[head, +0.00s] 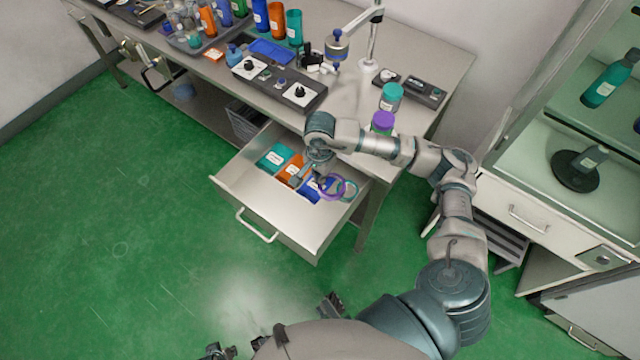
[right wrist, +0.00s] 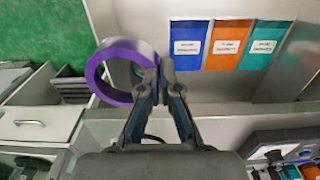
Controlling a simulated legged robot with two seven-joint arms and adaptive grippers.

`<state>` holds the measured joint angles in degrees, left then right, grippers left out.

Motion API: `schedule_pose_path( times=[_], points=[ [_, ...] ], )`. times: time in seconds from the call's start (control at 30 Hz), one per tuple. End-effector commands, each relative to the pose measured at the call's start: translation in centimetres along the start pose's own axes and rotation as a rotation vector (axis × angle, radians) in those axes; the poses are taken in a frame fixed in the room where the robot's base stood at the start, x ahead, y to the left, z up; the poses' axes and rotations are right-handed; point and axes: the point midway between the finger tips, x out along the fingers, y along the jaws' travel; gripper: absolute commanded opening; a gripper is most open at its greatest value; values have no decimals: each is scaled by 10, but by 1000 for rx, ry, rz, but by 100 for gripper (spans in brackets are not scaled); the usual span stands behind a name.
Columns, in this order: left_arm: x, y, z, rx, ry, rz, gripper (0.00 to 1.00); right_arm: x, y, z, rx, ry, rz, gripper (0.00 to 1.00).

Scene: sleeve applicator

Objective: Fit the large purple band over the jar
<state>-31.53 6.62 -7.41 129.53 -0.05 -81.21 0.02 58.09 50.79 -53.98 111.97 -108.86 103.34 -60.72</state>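The large purple band (head: 343,189) is a wide ring over the right end of the open drawer. It also shows in the right wrist view (right wrist: 96,77). My right gripper (head: 322,180) is shut on its rim, with the fingertips (right wrist: 160,72) pinching its right side in the wrist view. The band looks raised above the drawer floor. A jar with a purple lid (head: 382,119) stands at the table's front right, its lower part hidden by my right arm. A jar with a teal lid (head: 391,92) stands just behind it.
The open drawer (head: 240,190) holds teal (head: 274,157), orange (head: 294,170) and blue (head: 313,192) labelled bins. A teal ring (head: 351,187) lies beside them. A stand with an arm (head: 372,45), a black panel (head: 285,88) and a tray of bottles occupy the table (head: 435,60).

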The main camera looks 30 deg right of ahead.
Motion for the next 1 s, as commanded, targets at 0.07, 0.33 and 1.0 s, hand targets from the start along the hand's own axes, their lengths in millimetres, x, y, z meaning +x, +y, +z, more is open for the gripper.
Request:
schedule_pose_path(
  times=[0.07,0.33,1.0],
  points=[
    [1,0,0,0,0,0,37,-3,0,0,0,0,0,0],
    [2,0,-1,0,-1,1,37,-4,0,0,0,0,0,0],
    [-3,0,-3,0,6,0,37,-17,-2,3,-61,-1,-1,0]
  ],
)
